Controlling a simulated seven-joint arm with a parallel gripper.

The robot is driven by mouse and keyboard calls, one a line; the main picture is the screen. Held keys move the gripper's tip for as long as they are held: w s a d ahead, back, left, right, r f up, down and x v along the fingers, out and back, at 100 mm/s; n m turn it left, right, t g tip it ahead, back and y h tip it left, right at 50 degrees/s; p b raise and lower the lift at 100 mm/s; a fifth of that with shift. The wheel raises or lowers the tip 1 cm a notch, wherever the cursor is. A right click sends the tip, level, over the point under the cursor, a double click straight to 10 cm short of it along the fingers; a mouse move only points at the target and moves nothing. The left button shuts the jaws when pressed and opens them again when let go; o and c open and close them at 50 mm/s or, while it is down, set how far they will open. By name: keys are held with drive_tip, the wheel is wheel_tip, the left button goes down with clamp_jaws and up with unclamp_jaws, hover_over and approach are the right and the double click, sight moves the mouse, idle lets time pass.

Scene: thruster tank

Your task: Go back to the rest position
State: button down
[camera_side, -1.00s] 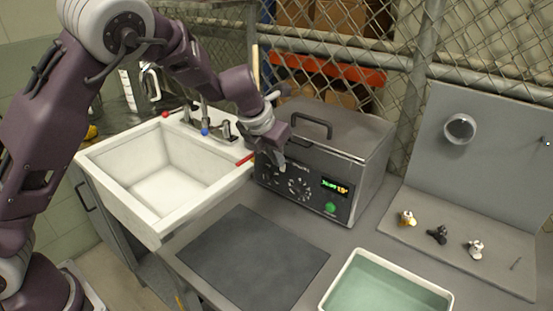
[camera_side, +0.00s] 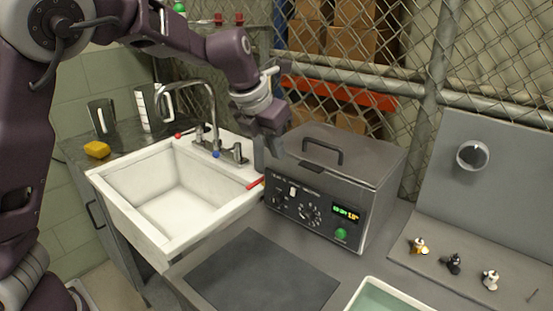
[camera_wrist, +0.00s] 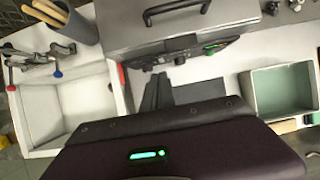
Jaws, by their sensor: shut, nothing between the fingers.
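My gripper (camera_side: 279,150) is shut and empty. In the side view it hangs in the air by the left end of the grey lidded machine (camera_side: 335,180), above its front panel. In the wrist view its dark fingers (camera_wrist: 155,92) point toward the bench, over the area in front of the machine. The machine's lid is closed, with a handle on top, and its front carries dials, a lit display (camera_side: 346,213) and a green button (camera_side: 341,234). My gripper's exact distance from the machine is hard to tell.
A white sink (camera_side: 170,195) with a tap stands left of the machine. A dark mat (camera_side: 262,272) and a tray of greenish liquid (camera_wrist: 282,92) lie in front. Small gold (camera_side: 418,246), black (camera_side: 453,263) and silver (camera_side: 490,280) parts stand on the right-hand grey stand. A chain-link fence runs behind.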

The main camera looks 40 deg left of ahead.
drive_tip(key=s+r+m+h, duration=0.2)
drive_tip(key=s+r+m, duration=0.1)
drive_tip(key=s+m, duration=0.7)
drive_tip(key=s+r+m+h, duration=0.1)
drive_tip(key=s+r+m, duration=0.2)
drive_tip(key=s+m, duration=0.8)
drive_tip(key=s+a+f+m+y, duration=0.2)
drive_tip(key=s+f+m+y, duration=0.1)
drive_tip(key=s+m, duration=0.9)
drive_tip(key=m, duration=0.3)
drive_tip(key=shift+f, duration=0.25)
drive_tip(key=c, duration=2.1)
unclamp_jaws()
drive_tip(key=shift+w+a, duration=0.1)
